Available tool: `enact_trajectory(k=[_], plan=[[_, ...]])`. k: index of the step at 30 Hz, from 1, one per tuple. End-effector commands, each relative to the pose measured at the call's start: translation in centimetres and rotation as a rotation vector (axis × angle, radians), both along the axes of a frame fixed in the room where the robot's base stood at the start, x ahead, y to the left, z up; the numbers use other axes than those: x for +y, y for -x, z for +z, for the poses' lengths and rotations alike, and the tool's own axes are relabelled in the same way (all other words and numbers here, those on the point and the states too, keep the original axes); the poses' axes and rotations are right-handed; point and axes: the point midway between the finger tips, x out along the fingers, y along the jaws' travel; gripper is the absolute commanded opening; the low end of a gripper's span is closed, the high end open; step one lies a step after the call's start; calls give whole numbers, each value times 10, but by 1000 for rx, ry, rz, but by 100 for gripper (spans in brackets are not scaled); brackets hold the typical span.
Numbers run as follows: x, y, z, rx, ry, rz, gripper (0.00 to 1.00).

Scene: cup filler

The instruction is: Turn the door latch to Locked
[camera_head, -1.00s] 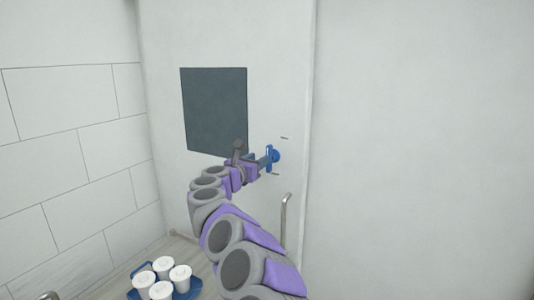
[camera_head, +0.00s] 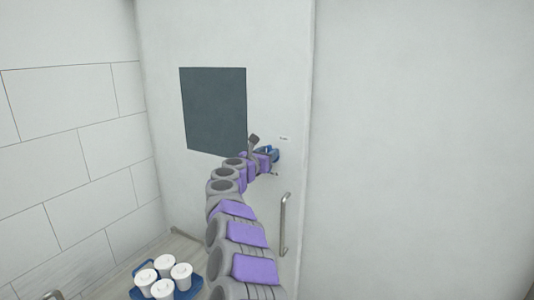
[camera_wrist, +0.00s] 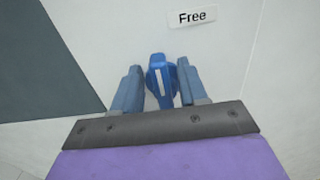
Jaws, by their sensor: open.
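The blue door latch (camera_wrist: 160,80) shows in the wrist view with a white stripe on its handle. It stands close to upright in that picture, its top end below a label reading "Free" (camera_wrist: 191,17). My gripper (camera_wrist: 158,90) is open, with one finger on each side of the latch handle. I cannot tell whether either finger touches it. In the head view my gripper (camera_head: 268,153) is at the latch and largely hides it. The door (camera_head: 215,190) is white and looks closed.
A dark window panel (camera_head: 213,110) is in the door, left of the latch. A metal handle (camera_head: 284,222) is below the latch. A blue tray (camera_head: 186,292) with several white lidded cups stands low at the left. A tiled wall (camera_head: 70,150) is on the left.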

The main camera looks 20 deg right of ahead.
Motion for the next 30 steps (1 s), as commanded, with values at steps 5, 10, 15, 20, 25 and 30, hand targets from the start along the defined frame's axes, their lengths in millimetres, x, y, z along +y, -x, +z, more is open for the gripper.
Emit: enact_trajectory(k=[5,10,15,20,25,30], plan=[[0,0,0,0,0,0,43],[0,0,0,0,0,0,32],[0,0,0,0,0,0,16],[0,-1,0,1,1,0,0],[1,-1,0,2,1,1,0],[1,-1,0,17,14,1,0]])
